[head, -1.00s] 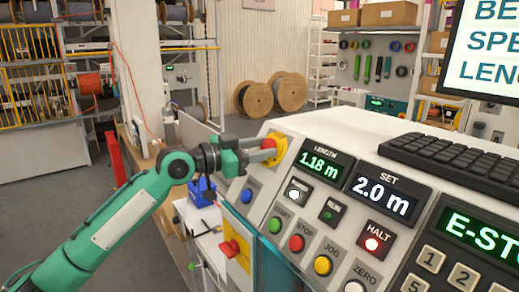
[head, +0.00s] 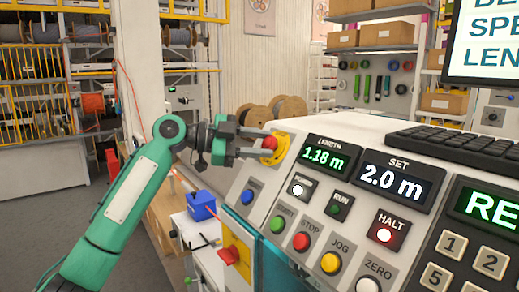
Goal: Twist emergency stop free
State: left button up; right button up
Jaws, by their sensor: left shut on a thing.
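The emergency stop (head: 269,143) is a red mushroom button on a yellow surround at the upper left of the sloped control panel (head: 262,190). My left gripper (head: 263,145) reaches in from the left and is shut on the red button, its fingers on either side of it. The fingers partly hide the button and its surround. The green display (head: 497,208) at the right edge shows "RE", with the rest cut off. My right gripper is not in view.
A black keyboard (head: 455,153) lies on top of the console. Below the panel are a red-and-yellow rotary switch (head: 230,254) and a blue box (head: 201,205). Wooden reels (head: 290,108) stand on the floor behind. Air left of the panel is free.

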pick_arm(q)
jog(key=shift+w+f+m+g+y, duration=0.1)
jog(key=shift+m+g+y, duration=0.25)
jog(key=shift+m, duration=0.35)
jog(key=o, duration=1)
jog(key=shift+w+d, duration=0.1)
jog(key=shift+d, duration=0.05)
jog(key=v, duration=1.4)
jog(key=shift+f, duration=0.2)
